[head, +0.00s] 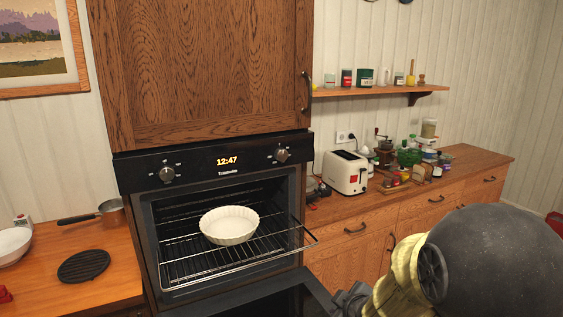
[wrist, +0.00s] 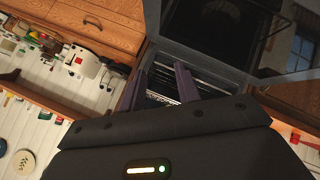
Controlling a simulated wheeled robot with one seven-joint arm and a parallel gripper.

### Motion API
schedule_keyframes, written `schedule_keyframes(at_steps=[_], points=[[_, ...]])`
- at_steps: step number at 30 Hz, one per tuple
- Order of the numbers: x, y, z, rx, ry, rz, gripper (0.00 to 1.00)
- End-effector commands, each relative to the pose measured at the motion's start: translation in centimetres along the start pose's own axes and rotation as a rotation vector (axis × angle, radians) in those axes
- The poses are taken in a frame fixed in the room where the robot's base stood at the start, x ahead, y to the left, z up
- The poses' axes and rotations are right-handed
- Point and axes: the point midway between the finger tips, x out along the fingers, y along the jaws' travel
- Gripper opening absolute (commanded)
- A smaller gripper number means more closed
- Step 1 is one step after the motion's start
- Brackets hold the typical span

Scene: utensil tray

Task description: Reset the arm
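My gripper (wrist: 160,70) shows in the wrist view with its two dark fingers apart and nothing between them. Beyond the gap, the oven's dark inside and part of a wire rack show. In the head view my arm (head: 490,262) fills the lower right corner, in front of the lower cabinets and to the right of the open oven door. The fingers cannot be made out there. A white fluted dish (head: 229,238) rests upright on the oven rack (head: 255,252), apart from my arm.
The oven (head: 215,172) stands open, its door (head: 290,300) lowered and its rack sticking out. A toaster (head: 345,172) and several jars and foods crowd the right counter. A pan (head: 111,213) and a black trivet (head: 83,265) are on the left counter.

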Motion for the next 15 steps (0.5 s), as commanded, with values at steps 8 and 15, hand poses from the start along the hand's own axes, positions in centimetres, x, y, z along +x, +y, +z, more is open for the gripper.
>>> schedule_keyframes(at_steps=[8, 15], points=[[-8.0, -3.0, 3.9, 0.541, -0.368, -0.103, 0.33], [-12.9, -6.5, 5.4, 0.846, -0.587, -0.161, 0.33]])
